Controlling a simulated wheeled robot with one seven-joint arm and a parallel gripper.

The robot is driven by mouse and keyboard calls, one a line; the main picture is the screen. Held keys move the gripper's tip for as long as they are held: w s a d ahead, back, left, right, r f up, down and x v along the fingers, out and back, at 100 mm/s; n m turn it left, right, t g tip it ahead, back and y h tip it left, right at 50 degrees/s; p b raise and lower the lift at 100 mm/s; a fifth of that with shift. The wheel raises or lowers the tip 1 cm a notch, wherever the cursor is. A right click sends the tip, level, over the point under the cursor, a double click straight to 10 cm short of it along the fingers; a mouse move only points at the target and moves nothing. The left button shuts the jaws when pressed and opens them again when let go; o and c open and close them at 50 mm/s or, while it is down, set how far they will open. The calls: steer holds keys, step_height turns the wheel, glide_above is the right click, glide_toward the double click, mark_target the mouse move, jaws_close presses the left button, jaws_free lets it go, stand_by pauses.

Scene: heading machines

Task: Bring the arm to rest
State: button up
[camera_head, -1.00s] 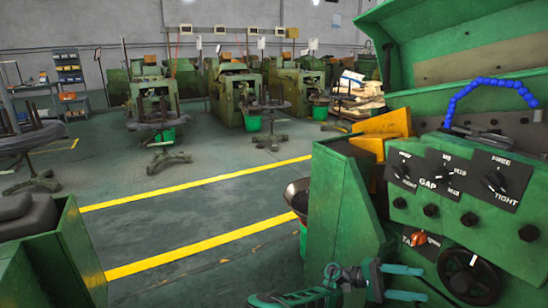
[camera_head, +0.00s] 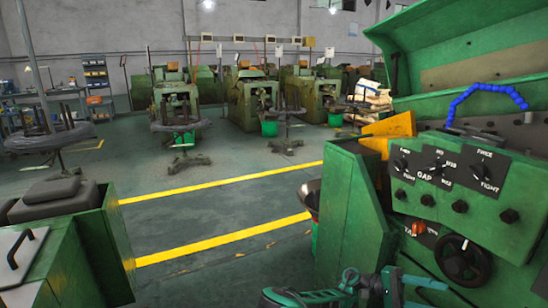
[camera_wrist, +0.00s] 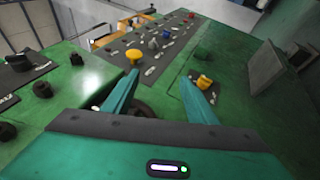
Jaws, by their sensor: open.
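My gripper (camera_head: 430,294) is low in the head view, in front of the green machine's side. In the wrist view, my gripper (camera_wrist: 158,76) has its two teal fingers spread apart with nothing between them. The fingers reach over a green machine surface, in front of a dark panel with coloured buttons (camera_wrist: 165,35). A yellow knob (camera_wrist: 204,82) lies just beyond the right fingertip; whether they touch cannot be told. My arm enters from the bottom edge of the head view, with most of it out of frame.
The green machine (camera_head: 345,215) stands close on the right, with black knobs, an orange switch (camera_head: 419,228) and a handwheel (camera_head: 463,260). Another green cabinet (camera_head: 85,250) is at left. Open floor (camera_head: 190,220) with yellow lines lies between them. Several machines stand at the back.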

steer(key=s+d+r+t+y, duration=0.2)
steer(key=s+d+r+y, duration=0.15)
steer(key=s+y, duration=0.25)
steer(key=s+d+r+t+y, duration=0.1)
steer(key=s+d+r+y, duration=0.1)
steer(key=s+r+y, duration=0.4)
steer(key=s+a+r+t+y, duration=0.4)
steer(key=s+a+r+t, duration=0.5)
steer(key=s+t, duration=0.2)
steer(key=shift+s+m+t+y, duration=0.3)
steer(key=shift+s+t, duration=0.1)
steer(key=shift+s, duration=0.15)
steer(key=shift+a, duration=0.1)
